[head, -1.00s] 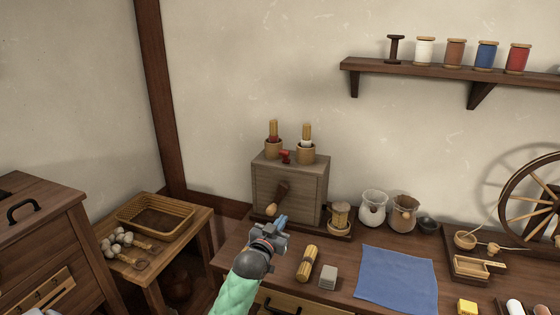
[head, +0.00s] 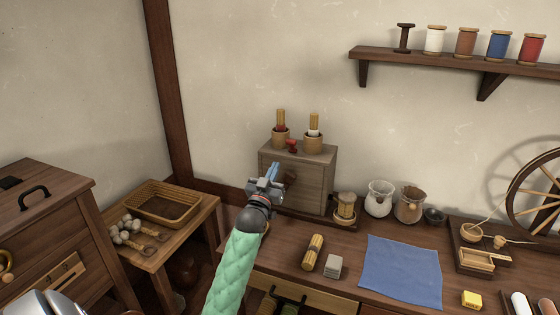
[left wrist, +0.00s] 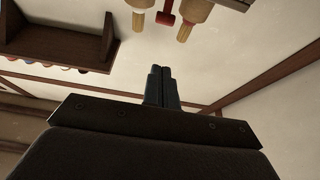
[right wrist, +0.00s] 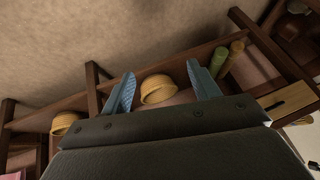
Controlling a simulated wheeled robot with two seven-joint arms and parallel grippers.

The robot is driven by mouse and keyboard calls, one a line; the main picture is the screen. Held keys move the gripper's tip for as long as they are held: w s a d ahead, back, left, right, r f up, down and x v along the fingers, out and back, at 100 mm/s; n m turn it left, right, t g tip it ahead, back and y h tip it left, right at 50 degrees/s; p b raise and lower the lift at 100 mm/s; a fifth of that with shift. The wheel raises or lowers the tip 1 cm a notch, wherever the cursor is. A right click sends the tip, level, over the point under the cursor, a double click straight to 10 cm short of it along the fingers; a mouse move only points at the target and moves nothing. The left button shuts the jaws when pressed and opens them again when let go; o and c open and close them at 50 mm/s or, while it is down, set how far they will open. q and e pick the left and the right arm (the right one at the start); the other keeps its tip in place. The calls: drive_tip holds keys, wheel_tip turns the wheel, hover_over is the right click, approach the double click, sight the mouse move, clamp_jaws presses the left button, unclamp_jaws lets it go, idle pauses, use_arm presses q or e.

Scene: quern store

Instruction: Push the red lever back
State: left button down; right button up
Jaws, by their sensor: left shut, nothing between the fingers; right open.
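My left gripper (head: 273,168) is shut and empty, in front of the box's left part and below the lever in the picture, apart from the lever. Its closed fingers (left wrist: 160,85) show in the left wrist view. It hides part of the box's front. My right gripper (right wrist: 160,88) is open and empty, away from the box, by a wooden frame with baskets.
A blue cloth (head: 402,270) lies on the bench. A wall shelf (head: 440,62) hangs at upper right.

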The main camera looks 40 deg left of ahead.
sight(292, 146)
use_arm(q)
drive_tip(key=w+a+r+p, duration=0.2)
drive_tip(key=w+a, duration=0.1)
drive_tip(key=w, duration=0.8)
drive_tip(key=shift+w, duration=0.4)
use_arm(e)
wheel_tip(292, 146, up, 10)
drive_tip(key=s+d+g, duration=0.1)
drive_tip(key=shift+s, duration=0.2)
use_arm(q)
drive_tip(key=shift+r, duration=0.15)
use_arm(e)
drive_tip(key=shift+r, duration=0.1)
